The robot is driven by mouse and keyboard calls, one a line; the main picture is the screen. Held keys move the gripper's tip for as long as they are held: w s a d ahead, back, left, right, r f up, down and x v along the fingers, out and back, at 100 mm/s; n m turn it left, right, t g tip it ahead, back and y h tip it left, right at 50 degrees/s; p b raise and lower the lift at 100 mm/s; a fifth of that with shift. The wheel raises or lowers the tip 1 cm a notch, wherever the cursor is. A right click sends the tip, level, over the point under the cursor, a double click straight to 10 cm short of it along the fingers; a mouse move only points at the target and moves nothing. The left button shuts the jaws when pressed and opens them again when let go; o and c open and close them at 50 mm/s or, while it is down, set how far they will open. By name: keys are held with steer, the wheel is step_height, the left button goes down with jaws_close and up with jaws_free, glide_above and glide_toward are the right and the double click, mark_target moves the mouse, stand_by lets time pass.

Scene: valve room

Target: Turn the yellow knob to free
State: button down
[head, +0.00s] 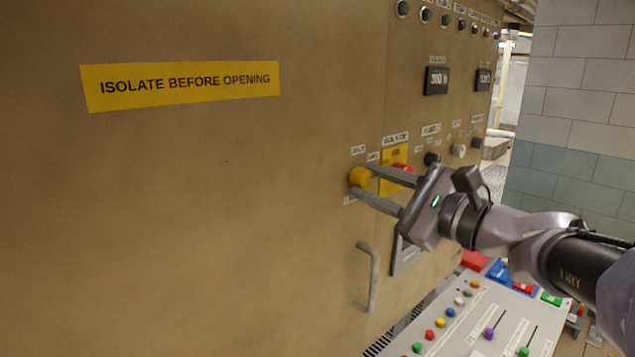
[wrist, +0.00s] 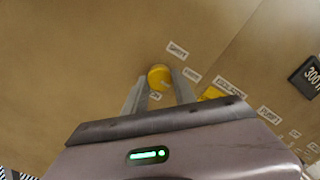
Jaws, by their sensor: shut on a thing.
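The yellow knob (head: 361,178) sticks out of the tan cabinet front, with small white labels around it that are too small to read surely. My gripper (head: 366,182) reaches in from the right, its two grey fingers on either side of the knob. In the wrist view the knob (wrist: 159,76) sits between the fingertips of my gripper (wrist: 158,80), which is shut on it. The knob's pointer mark cannot be made out, so its setting is unclear. One label below the knob is partly hidden by a finger in the wrist view.
A red button on a yellow plate (head: 394,156) is just right of the knob, close behind my upper finger. A bent handle (head: 370,277) juts out below. A sloped console (head: 468,325) with coloured buttons stands lower right.

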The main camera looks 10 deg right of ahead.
steer(key=c, duration=1)
jaws_free()
steer(key=v, duration=1.7)
steer(key=shift+s+d+b, duration=0.15)
steer(key=shift+s+b, duration=0.1)
steer(key=shift+b, duration=0.05)
